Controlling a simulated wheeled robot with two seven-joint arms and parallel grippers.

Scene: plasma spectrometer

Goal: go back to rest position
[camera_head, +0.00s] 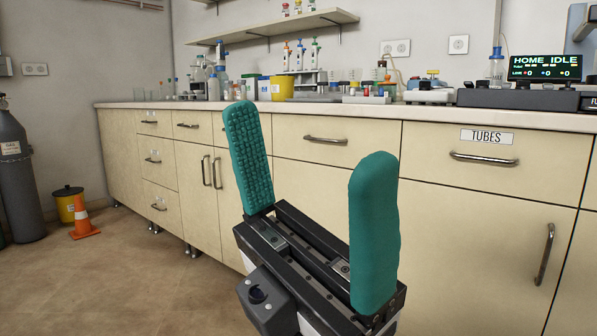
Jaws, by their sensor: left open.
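My left gripper (306,168) is in the middle of the head view, close to the camera. Its two green padded fingers point upward and stand wide apart. Nothing is between them. Behind it are the cream cabinet fronts, and the gripper covers part of the doors and drawers. My right gripper does not show.
A long counter (430,114) with bottles, racks and a yellow container (282,88) runs along the wall. A drawer labelled TUBES (487,137) is shut at right. A screen (544,68) reads HOME IDLE.

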